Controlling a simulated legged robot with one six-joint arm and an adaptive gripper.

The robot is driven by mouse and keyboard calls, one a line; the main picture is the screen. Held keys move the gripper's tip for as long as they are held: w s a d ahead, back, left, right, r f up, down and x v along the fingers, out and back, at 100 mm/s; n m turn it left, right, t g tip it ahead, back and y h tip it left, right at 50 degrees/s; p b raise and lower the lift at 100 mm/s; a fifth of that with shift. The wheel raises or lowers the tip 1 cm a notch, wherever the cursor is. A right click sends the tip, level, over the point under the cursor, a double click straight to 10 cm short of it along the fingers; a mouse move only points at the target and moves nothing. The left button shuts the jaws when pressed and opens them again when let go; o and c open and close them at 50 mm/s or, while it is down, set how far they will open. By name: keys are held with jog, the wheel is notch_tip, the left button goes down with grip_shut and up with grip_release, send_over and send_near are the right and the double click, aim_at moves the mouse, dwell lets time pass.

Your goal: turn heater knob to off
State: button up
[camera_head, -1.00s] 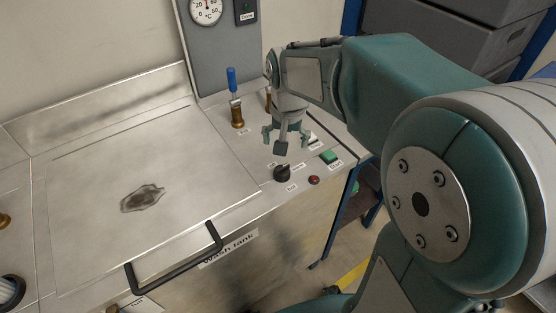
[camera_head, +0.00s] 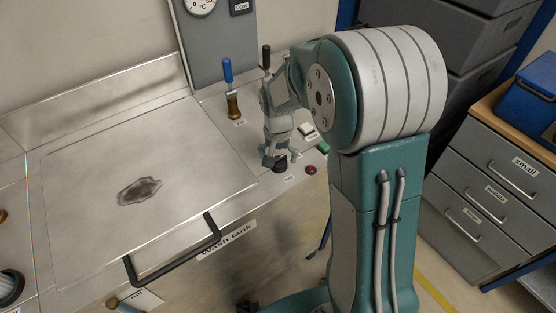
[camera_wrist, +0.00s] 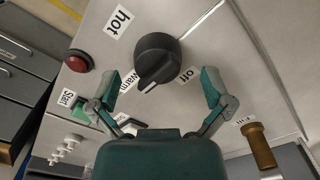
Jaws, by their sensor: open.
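The black heater knob (camera_wrist: 157,60) sits on the steel panel in the wrist view, with labels "hot" (camera_wrist: 119,20), "warm" (camera_wrist: 129,80) and "off" (camera_wrist: 186,76) around it. Its pointer ridge runs down and left, toward the "warm" label. My gripper (camera_wrist: 163,85) is open, with one finger on each side below the knob, apart from it as far as I can tell. In the head view my gripper (camera_head: 277,160) is right above the knob (camera_head: 280,168), which it partly hides.
A red button (camera_head: 311,170) and a green start button (camera_head: 322,147) are beside the knob. A brass valve with a blue handle (camera_head: 229,88) stands behind. The wash tank lid (camera_head: 90,190) with its black handle (camera_head: 175,262) lies to the left.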

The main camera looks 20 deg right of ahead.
jog(key=shift+d+f, duration=0.1)
jog(key=shift+f, duration=0.7)
jog(key=c, duration=1.2)
jog(key=shift+o, duration=0.2)
jog(key=shift+n, duration=0.4)
jog(key=n, duration=0.4)
jog(key=shift+s, duration=0.1)
jog(key=n, duration=0.4)
jog(key=shift+f+n, duration=0.1)
jog(key=shift+n, duration=0.2)
jog(key=n, duration=0.4)
jog(key=shift+n, duration=2.2)
